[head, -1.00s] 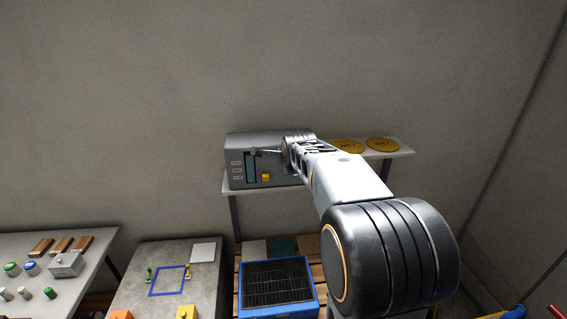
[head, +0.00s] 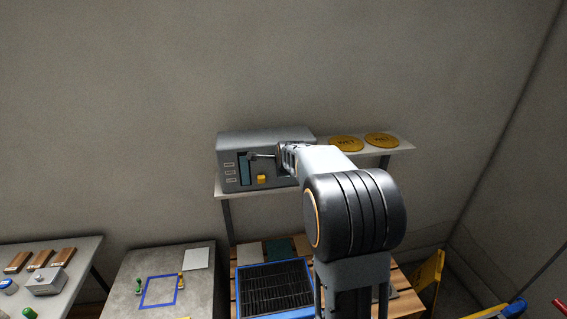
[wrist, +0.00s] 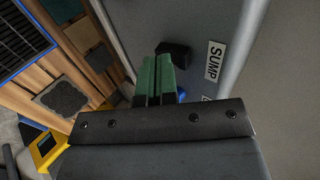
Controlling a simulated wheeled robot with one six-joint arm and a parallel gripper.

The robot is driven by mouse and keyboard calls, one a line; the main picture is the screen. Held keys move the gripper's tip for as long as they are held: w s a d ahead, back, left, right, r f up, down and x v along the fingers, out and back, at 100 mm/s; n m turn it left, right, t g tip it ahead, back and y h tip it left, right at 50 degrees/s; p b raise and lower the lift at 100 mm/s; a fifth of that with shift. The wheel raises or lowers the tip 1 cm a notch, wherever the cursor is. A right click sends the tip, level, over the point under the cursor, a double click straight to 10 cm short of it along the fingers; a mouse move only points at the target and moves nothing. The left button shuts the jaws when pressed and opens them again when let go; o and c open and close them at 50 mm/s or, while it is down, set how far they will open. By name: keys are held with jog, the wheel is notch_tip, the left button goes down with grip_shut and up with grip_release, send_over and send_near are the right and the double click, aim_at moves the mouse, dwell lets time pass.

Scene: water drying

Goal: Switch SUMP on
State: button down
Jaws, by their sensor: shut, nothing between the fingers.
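A grey control box (head: 265,143) stands on the wall shelf in the head view. In the wrist view its grey panel carries a white label reading SUMP (wrist: 215,61). A black switch-like part (wrist: 173,55) sits beside that label, just beyond my fingertips and partly hidden by them. My gripper (wrist: 157,62) has green fingers held together, with nothing between them. In the head view my gripper (head: 254,156) reaches in front of the box from the right. I cannot tell whether the fingers touch the black part, or its setting.
A blue part (wrist: 182,95) and a partly hidden second label show by the fingers. A yellow block (head: 261,180) is at the box's lower front. Yellow discs (head: 346,143) lie on the shelf (head: 399,147) to the right. A blue-framed black grille (head: 275,288) is below.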

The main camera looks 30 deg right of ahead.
jog(key=shift+w, duration=0.35)
jog(key=shift+f, duration=0.1)
jog(key=shift+d+f+b, duration=0.1)
jog(key=shift+b, duration=0.2)
jog(key=t+b, duration=0.1)
jog(key=b, duration=0.3)
jog(key=shift+w+f, duration=0.1)
jog(key=shift+f, duration=0.1)
